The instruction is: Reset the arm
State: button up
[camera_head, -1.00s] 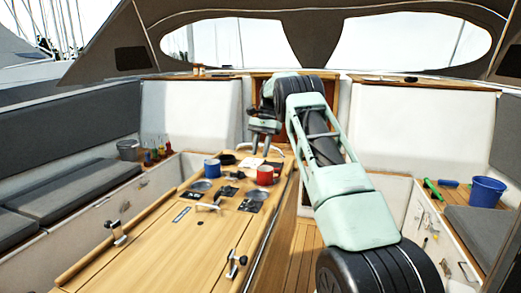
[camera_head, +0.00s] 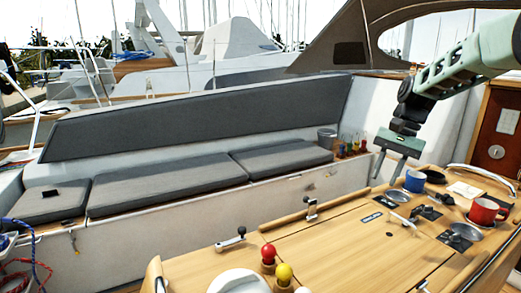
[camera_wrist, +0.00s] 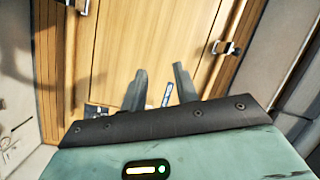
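My gripper (camera_head: 387,178) hangs at the end of my raised arm in the head view, fingers pointing down. It is near the far left side of the wooden cockpit table (camera_head: 330,246), left of a blue mug (camera_head: 415,181). In the wrist view my gripper (camera_wrist: 160,70) shows two fingers apart with nothing between them, over the wooden tabletop (camera_wrist: 150,35). My arm comes in from the upper right of the head view.
A red mug (camera_head: 484,211) stands on the table's right part. Red (camera_head: 268,254) and yellow (camera_head: 284,273) knobs stand at its near end. A grey-cushioned bench (camera_head: 170,185) runs along the left, with a metal bucket (camera_head: 326,138) at its far end.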

jog(key=s+a+f+n+h, duration=0.1)
jog(key=s+a+n, duration=0.3)
jog(key=s+a, duration=0.5)
jog(key=s+a+n+h, duration=0.1)
jog(key=s+a+n, duration=0.3)
jog(key=s+a, duration=0.5)
jog(key=s+a+f+n, duration=0.2)
jog(key=s+n, duration=0.1)
jog(key=s, duration=0.5)
jog(key=s+a+f+n+t+h, duration=0.1)
jog(key=s+a+f+n, duration=0.2)
jog(key=s, duration=0.5)
jog(key=shift+s+a+n, duration=0.15)
jog(key=shift+s+n, duration=0.1)
jog(key=shift+n, duration=0.45)
